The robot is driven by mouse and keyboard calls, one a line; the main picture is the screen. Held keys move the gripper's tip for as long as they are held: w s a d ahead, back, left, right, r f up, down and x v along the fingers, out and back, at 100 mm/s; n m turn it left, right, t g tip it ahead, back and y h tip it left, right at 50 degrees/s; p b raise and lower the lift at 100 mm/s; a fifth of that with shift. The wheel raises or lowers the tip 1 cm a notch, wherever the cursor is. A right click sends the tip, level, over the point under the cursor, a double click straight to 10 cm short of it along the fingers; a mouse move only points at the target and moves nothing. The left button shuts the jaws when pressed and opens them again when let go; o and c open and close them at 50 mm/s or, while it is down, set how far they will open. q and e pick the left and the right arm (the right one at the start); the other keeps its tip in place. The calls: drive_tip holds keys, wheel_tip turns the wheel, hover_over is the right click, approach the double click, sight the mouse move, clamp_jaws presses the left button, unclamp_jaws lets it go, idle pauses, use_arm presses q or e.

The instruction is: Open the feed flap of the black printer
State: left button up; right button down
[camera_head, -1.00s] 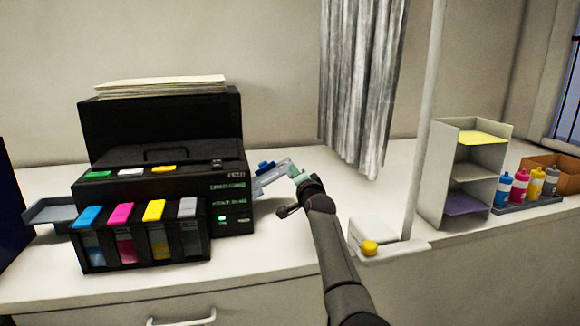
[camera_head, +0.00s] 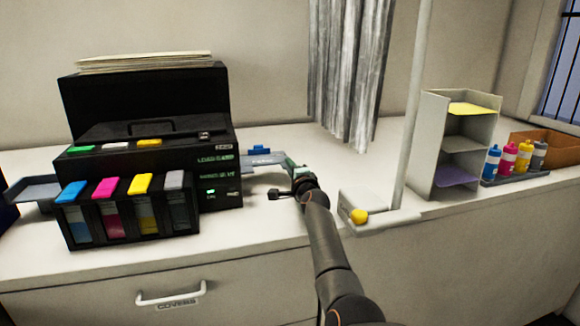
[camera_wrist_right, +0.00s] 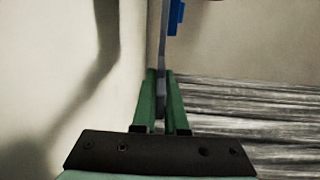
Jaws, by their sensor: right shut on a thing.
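The black printer (camera_head: 145,105) stands on the white counter at the left of the head view. Its grey feed flap (camera_head: 262,160) sticks out from the printer's right side and lies nearly level, with a blue piece (camera_head: 259,149) on it. My right gripper (camera_head: 290,166) is shut on the flap's outer end. In the right wrist view, the green fingers (camera_wrist_right: 160,100) close on the thin grey flap edge (camera_wrist_right: 163,50), with the blue piece (camera_wrist_right: 176,16) farther along. My left gripper is not in view.
Coloured ink cartridges (camera_head: 125,205) stand at the printer's front, and a grey tray (camera_head: 32,189) juts out on its left.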

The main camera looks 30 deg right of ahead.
drive_tip(key=c, duration=1)
unclamp_jaws()
drive_tip(key=shift+f, duration=0.1)
drive_tip(key=shift+o, duration=0.2)
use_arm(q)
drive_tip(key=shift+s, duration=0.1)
use_arm(e)
drive_tip(key=shift+s, duration=0.1)
